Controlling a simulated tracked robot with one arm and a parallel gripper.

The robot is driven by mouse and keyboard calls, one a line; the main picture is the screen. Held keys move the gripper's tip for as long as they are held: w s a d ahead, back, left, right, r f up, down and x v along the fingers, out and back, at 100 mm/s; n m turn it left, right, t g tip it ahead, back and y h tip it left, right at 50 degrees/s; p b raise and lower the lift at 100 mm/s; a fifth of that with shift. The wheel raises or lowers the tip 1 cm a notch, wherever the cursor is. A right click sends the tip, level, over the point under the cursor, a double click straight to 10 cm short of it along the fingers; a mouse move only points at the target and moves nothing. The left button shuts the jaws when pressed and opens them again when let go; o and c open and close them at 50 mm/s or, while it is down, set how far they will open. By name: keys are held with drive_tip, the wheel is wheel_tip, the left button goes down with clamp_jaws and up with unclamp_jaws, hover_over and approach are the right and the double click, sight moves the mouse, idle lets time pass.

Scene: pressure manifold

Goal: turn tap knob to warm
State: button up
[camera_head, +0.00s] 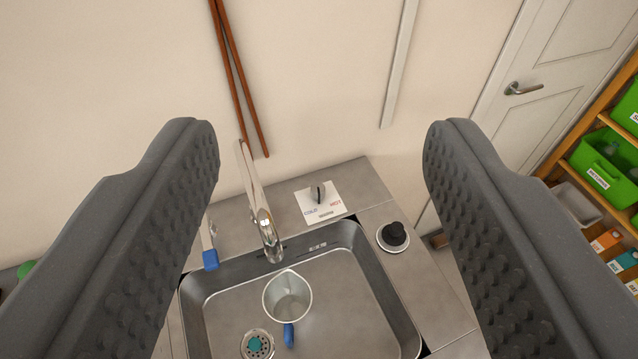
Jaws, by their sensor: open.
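The tap knob (317,193) is a small grey handle on a white plate (324,207) behind the sink, to the right of the faucet. The plate reads COLD at its left and HOT at its right. The knob's pointer looks roughly upright, but its exact setting is hard to tell. The chrome faucet (262,215) arches over the sink's back edge. My gripper (320,140) is open and empty, its two grey ridged fingers wide apart at the left and right. The knob lies between and beyond them, not touched.
A steel sink (375,300) holds a metal cup (288,297) with a blue handle and a drain (257,344). A black round knob (393,236) sits on the right counter. Brown pipes (238,80) run down the wall. A door (540,75) and shelves with green bins (605,165) stand at right.

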sight(321, 195)
drive_tip(key=w+d+f+n+y+b, duration=0.1)
drive_tip(key=w+d+f+b, duration=0.2)
drive_tip(key=w+f, duration=0.9)
drive_tip(key=w+d+f+n+y+b, duration=0.1)
drive_tip(key=w+d+f+b, duration=0.2)
drive_tip(key=w+f, duration=0.9)
drive_tip(key=w+a+f+n+t+y+b, duration=0.1)
drive_tip(key=w+f+y+b, duration=0.15)
drive_tip(key=f, duration=1.45)
drive_tip(key=w+a+f+t+y+b, duration=0.1)
drive_tip(key=w+a+f+b, duration=0.15)
drive_tip(key=f, duration=1.45)
drive_tip(key=x, duration=0.4)
drive_tip(key=d+b+x, duration=0.1)
drive_tip(key=x, duration=0.3)
drive_tip(key=b+x, duration=0.1)
drive_tip(key=x, duration=0.3)
drive_tip(key=shift+w+d+f, duration=0.1)
drive_tip(key=shift+w+f, duration=0.05)
drive_tip(key=shift+w, duration=0.25)
drive_tip(key=shift+w+a, duration=0.3)
drive_tip(key=shift+w, duration=0.3)
drive_tip(key=c, duration=0.9)
